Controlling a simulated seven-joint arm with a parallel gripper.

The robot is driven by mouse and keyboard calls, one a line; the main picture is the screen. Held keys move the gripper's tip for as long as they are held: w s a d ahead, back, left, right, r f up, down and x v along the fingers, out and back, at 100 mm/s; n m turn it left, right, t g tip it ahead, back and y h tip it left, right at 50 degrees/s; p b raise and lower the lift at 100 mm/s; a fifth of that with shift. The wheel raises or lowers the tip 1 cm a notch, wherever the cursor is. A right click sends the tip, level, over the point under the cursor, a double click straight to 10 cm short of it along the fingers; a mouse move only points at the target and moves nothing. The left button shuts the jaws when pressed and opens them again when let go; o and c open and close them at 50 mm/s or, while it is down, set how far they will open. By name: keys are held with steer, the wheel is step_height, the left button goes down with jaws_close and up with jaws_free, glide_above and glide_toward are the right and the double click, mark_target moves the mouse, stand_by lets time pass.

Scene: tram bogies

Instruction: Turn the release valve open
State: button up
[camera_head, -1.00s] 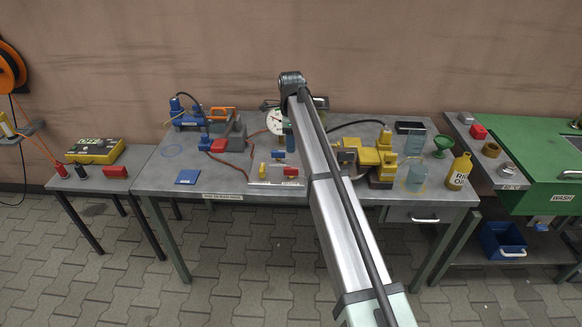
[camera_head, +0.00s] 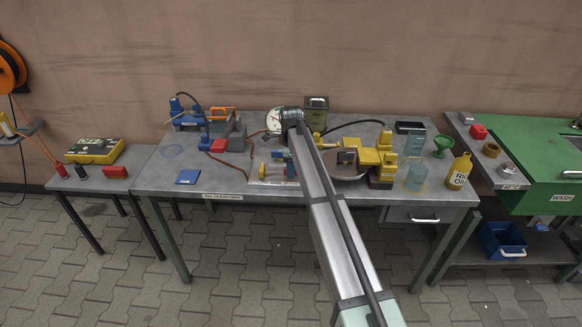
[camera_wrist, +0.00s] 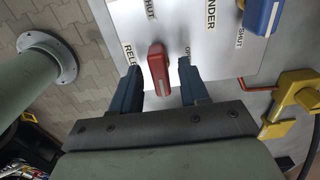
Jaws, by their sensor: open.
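The release valve's red handle (camera_wrist: 158,72) shows in the wrist view on a pale panel (camera_wrist: 187,22). Its long side runs roughly up and down the picture, in line with a SHUT label above it. A partly hidden label starting "REL" is at its left, and one starting "OP" at its right. My gripper (camera_wrist: 160,78) is open, with one blue finger on each side of the handle and a gap showing on both sides. In the head view my arm reaches over the bench and the red handle is hidden.
A second, blue handle (camera_wrist: 262,14) with its own SHUT label is close by, up and right. A yellow fitting (camera_wrist: 291,98) lies further right. In the head view, a gauge (camera_head: 275,119) stands behind the panel and yellow equipment (camera_head: 366,157) is to its right.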

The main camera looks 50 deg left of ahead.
steer(key=shift+c, duration=0.3)
jaws_close()
steer(key=shift+n, duration=0.4)
steer(key=n, duration=0.3)
steer(key=shift+n, duration=0.4)
steer(key=n, duration=1.3)
steer(key=shift+n, duration=0.3)
